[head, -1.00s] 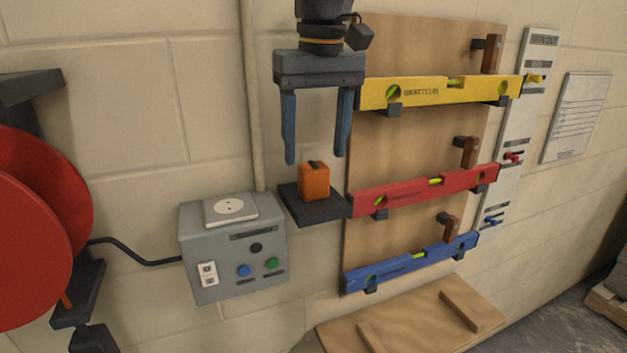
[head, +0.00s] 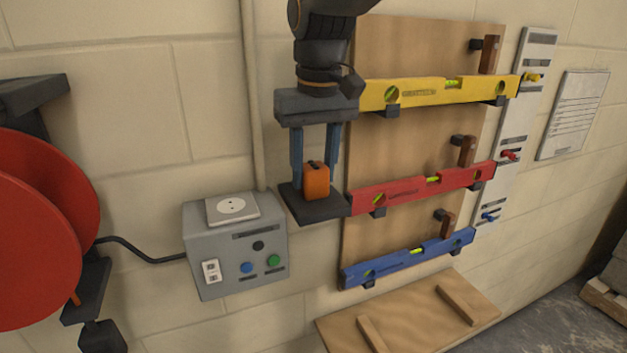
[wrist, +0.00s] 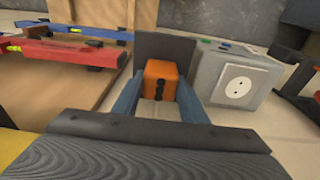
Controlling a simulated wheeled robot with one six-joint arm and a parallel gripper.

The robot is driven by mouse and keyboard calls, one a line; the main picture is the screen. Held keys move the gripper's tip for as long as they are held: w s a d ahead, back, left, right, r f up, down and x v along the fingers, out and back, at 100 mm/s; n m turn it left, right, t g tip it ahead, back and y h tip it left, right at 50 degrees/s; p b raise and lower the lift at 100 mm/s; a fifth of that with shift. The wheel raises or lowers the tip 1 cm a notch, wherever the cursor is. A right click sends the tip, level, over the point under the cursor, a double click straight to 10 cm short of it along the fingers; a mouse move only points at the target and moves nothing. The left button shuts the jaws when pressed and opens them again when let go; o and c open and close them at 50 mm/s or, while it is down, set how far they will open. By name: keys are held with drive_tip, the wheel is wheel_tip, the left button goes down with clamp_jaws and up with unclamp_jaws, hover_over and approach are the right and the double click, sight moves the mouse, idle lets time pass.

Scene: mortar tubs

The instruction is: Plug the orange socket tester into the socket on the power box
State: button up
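The orange socket tester (head: 316,183) stands upright on a small dark shelf (head: 318,211) on the wall. My gripper (head: 315,180) points down with its blue fingers on either side of the tester. In the wrist view the tester (wrist: 160,80) sits between the fingertips, with a visible gap at the right finger, so the fingers look open around it. The grey power box (head: 235,245) is on the wall left of the shelf. Its white round socket (head: 232,207) faces up on the top and is empty; it also shows in the wrist view (wrist: 238,87).
A yellow level (head: 425,93), a red level (head: 420,189) and a blue level (head: 410,259) hang on a wooden board close to the right of my gripper. A red reel (head: 40,230) is at the far left. The wall above the power box is free.

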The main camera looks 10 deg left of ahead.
sight(313, 165)
drive_tip(key=shift+c, duration=1.3)
drive_tip(key=shift+r, duration=0.1)
wheel_tip(313, 165, up, 10)
drive_tip(key=shift+f+b, duration=0.1)
drive_tip(key=shift+b, duration=1.05)
